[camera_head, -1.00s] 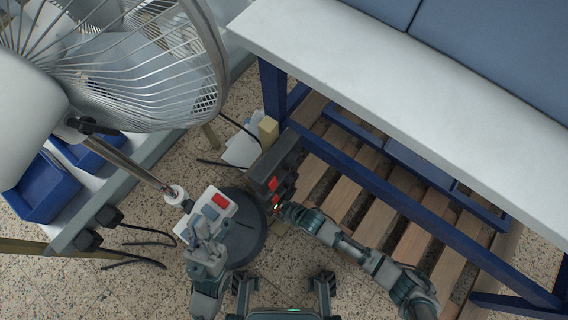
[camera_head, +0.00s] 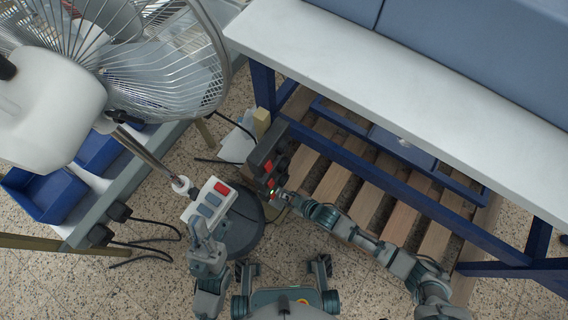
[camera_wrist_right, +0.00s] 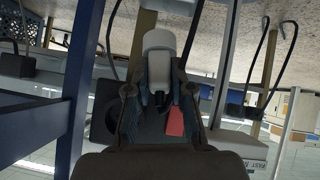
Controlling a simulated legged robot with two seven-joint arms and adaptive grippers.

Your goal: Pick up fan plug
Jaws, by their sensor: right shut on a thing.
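My right gripper (camera_head: 281,196) is at the lower end of the black power strip (camera_head: 268,158), which has red switches. In the right wrist view, the right gripper (camera_wrist_right: 159,85) is shut on a pale grey plug (camera_wrist_right: 160,62) between its fingertips. The strip and a red switch (camera_wrist_right: 175,122) show behind the fingers. I cannot tell whether the plug touches the strip. The plug is too small to make out in the head view. My left gripper (camera_head: 204,240) is just below the fan's control box (camera_head: 209,202); its fingers are unclear.
The fan (camera_head: 150,60) leans over the upper left, with its dark round base (camera_head: 240,225) beside the strip. A white-topped table (camera_head: 400,90) with blue legs stands at right over a wooden pallet (camera_head: 345,190).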

